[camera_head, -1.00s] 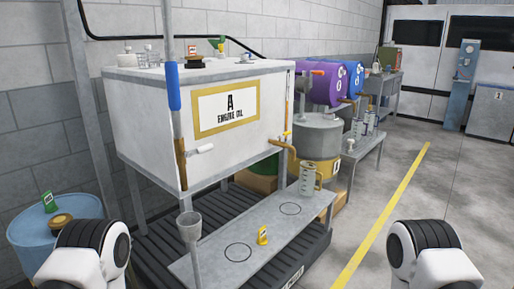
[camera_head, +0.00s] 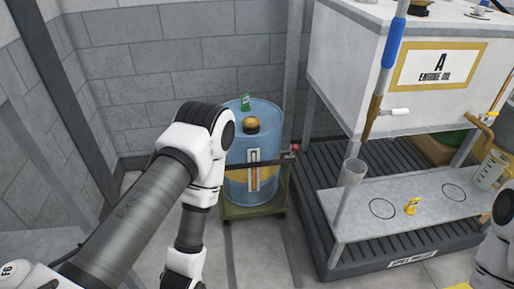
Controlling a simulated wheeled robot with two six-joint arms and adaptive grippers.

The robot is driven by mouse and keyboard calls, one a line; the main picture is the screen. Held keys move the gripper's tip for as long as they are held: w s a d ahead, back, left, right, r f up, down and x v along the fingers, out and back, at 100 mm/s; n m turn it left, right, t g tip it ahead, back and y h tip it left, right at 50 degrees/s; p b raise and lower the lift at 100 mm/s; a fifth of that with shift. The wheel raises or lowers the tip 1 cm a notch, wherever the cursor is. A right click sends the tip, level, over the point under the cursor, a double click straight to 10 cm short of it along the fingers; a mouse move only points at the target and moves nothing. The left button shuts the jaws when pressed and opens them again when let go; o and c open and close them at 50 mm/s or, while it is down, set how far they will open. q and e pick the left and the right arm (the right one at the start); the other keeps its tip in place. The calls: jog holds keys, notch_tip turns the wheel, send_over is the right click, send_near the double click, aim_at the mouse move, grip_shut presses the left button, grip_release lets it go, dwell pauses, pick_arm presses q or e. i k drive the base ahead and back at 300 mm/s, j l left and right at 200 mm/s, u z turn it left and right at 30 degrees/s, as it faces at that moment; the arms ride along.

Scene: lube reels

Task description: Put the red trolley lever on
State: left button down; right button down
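A blue drum (camera_head: 262,128) stands on a low green trolley (camera_head: 240,211) against the grey block wall. A small red-tipped lever (camera_head: 295,148) shows at the drum's right side, by a dark bar across the drum. It is too small to tell how it is set. My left arm bends in front of the drum's left side and runs down to the bottom edge; its gripper is not visible. Part of my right arm shows at the right edge, and its gripper is not in view.
A white engine oil tank (camera_head: 350,62) stands right of the trolley, over a shelf (camera_head: 345,225) and a black spill pallet (camera_head: 310,180). Bare floor lies in front of the trolley.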

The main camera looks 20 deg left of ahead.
aim_at(294, 147)
jog(key=u, duration=0.4)
jog(key=i+l, duration=0.15)
jog(key=l, duration=0.25)
jog(key=i+l, duration=0.2)
jog(key=l, duration=0.15)
jog(key=i+l+u, duration=0.1)
jog(key=l, duration=0.3)
jog(key=i+l, duration=0.2)
jog(key=l, duration=0.2)
